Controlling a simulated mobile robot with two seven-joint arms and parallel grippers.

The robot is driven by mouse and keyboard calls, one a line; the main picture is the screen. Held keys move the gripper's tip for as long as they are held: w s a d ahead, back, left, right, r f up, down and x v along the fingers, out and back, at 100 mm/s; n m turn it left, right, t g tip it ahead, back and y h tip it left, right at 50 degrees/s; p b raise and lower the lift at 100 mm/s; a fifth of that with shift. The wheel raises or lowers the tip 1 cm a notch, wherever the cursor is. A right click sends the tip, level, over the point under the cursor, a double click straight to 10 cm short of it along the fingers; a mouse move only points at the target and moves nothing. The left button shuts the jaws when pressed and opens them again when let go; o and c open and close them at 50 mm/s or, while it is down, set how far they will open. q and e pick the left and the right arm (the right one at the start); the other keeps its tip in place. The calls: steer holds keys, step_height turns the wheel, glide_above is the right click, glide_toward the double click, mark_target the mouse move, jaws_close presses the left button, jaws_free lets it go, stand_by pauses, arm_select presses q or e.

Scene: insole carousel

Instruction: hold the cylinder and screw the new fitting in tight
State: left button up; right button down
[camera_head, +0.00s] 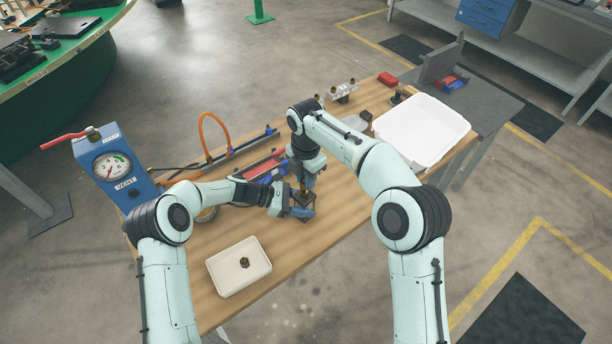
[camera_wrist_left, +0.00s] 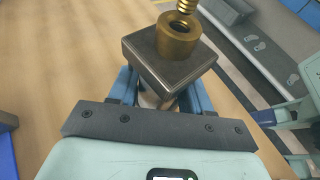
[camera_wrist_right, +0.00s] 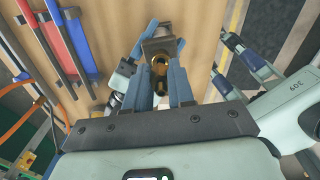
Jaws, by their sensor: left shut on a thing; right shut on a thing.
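The cylinder (camera_wrist_left: 165,62) is a grey metal body with a square end block and a brass collar (camera_wrist_left: 178,38) on top. My left gripper (camera_head: 299,212) is shut on the cylinder's body below the block, and its blue fingers flank it in the left wrist view. My right gripper (camera_head: 303,184) is above the block, shut on the brass fitting (camera_wrist_right: 160,66). In the left wrist view the threaded end of the fitting (camera_wrist_left: 184,20) is at the collar's opening; I cannot tell whether the threads are engaged.
A small tray (camera_head: 225,280) at the front holds a dark small part (camera_head: 244,263). A blue gauge box (camera_head: 120,165) stands at the left. A large white bin (camera_head: 425,128) is at the right. Red and blue tools and an orange hose (camera_head: 203,132) lie behind the grippers.

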steer(key=shift+f, duration=0.75)
steer(key=c, duration=0.9)
jaws_free()
step_height(320, 180, up, 11)
steer(key=shift+f, duration=0.1)
steer(key=shift+r, duration=0.6)
steer(key=shift+c, duration=0.3)
